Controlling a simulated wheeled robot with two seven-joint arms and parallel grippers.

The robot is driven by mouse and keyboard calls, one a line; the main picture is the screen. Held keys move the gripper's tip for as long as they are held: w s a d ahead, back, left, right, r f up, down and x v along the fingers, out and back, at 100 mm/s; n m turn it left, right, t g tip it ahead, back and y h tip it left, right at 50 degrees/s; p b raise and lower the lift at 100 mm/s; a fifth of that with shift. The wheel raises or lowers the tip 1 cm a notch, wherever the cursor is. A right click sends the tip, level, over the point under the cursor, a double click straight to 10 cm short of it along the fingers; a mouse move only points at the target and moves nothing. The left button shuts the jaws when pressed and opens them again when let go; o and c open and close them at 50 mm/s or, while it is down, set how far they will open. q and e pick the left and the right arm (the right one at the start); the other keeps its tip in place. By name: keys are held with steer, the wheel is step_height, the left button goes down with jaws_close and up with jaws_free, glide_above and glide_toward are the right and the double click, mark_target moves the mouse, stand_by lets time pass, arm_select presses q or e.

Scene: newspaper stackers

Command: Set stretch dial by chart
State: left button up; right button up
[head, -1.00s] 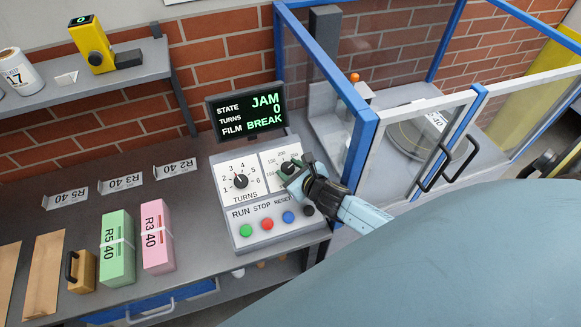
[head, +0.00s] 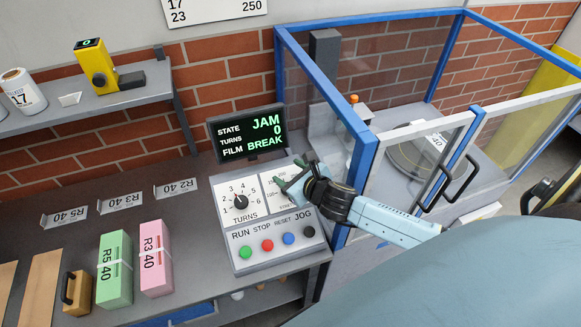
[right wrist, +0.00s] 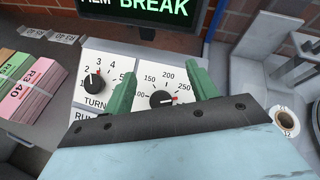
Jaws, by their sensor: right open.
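In the head view my right gripper (head: 288,185) covers most of this dial. My left gripper is out of view.
The turns dial (head: 240,202) is left of the stretch dial, above several coloured buttons. The screen (head: 247,133) reads JAM, 0, BREAK. A film roll (head: 22,91) marked 17 stands on the shelf. Green (head: 114,270) and pink (head: 155,258) bundles lie left. A blue-framed enclosure (head: 364,150) stands right.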

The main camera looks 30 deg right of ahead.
steer(key=shift+r, duration=1.1)
